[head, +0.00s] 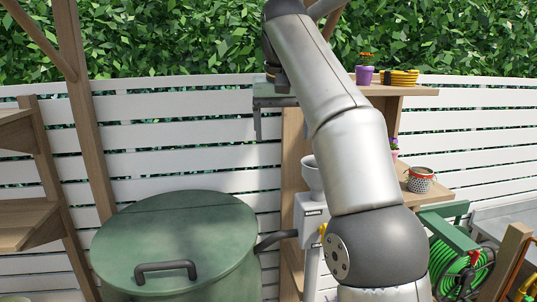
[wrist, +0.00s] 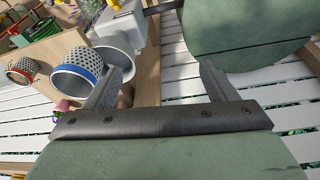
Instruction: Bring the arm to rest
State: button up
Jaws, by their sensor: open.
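My arm (head: 350,150) rises across the middle of the head view and bends over at the top. My gripper hangs at the upper middle, in front of the white fence. In the wrist view my gripper (wrist: 160,84) shows two spread fingers with nothing between them. It is open and empty, high in the air and apart from everything around it.
A green lidded barrel (head: 175,245) stands at lower left. A white machine with a grey hopper (head: 312,178) is beside my arm. Shelves (head: 405,90) at right hold a purple flowerpot (head: 364,77) and a perforated pot (head: 420,181). A green hose reel (head: 460,265) is at lower right.

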jog(key=s+d+f+b, duration=0.1)
jog(key=s+d+f, duration=0.3)
jog(key=s+f, duration=0.5)
jog(key=s+d+f+g+b, duration=0.1)
jog(key=s+d+f, duration=0.3)
jog(key=s+f, duration=0.6)
jog(key=s+d+f+g+b, duration=0.1)
jog(key=s+d+f, duration=0.3)
jog(key=s+f, duration=0.6)
notch_tip(320, 180, down, 12)
jog(key=shift+r+m+b, duration=0.25)
jog(key=shift+m+b, duration=0.05)
jog(key=shift+b, duration=0.2)
jog(key=shift+o, duration=0.4)
